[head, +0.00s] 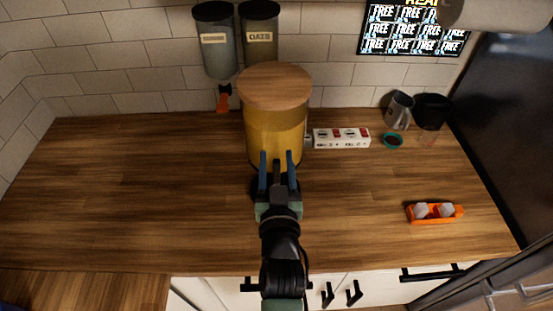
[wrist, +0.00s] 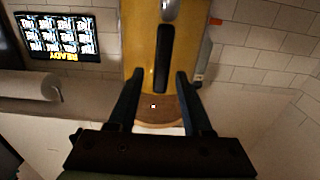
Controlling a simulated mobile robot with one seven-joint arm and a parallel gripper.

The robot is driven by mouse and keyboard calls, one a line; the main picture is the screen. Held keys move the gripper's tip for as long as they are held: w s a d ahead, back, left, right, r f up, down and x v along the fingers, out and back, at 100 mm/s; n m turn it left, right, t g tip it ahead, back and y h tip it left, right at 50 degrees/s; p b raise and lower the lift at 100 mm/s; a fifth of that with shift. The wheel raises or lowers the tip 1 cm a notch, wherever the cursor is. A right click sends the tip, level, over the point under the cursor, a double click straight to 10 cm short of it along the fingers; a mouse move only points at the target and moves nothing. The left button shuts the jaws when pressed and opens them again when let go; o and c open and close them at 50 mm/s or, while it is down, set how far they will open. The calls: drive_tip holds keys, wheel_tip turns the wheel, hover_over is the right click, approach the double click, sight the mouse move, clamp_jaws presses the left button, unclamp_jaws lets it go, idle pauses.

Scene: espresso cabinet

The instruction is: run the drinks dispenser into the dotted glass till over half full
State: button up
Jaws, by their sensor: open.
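The drinks dispenser (head: 272,120), a tall yellow-filled cylinder with a round wooden lid (head: 274,85), stands upright on the counter towards the back wall. My gripper (head: 277,158) is in front of its lower part, fingers open and pointing at it. In the wrist view the dispenser (wrist: 144,50) appears upside down, with a dark upright strip (wrist: 162,58) and a silver fitting (wrist: 170,9) on its front. The open fingers (wrist: 158,75) stand either side of the strip's line, with nothing held. I cannot make out the dotted glass; my arm hides the area before the dispenser.
A white power strip (head: 342,138) lies right of the dispenser. A metal jug (head: 399,110), black cup (head: 431,109) and teal-rimmed bowl (head: 393,141) stand back right. An orange holder (head: 434,213) sits front right. Wall dispensers (head: 214,45) hang behind. The left counter is clear.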

clamp_jaws()
idle(1.4)
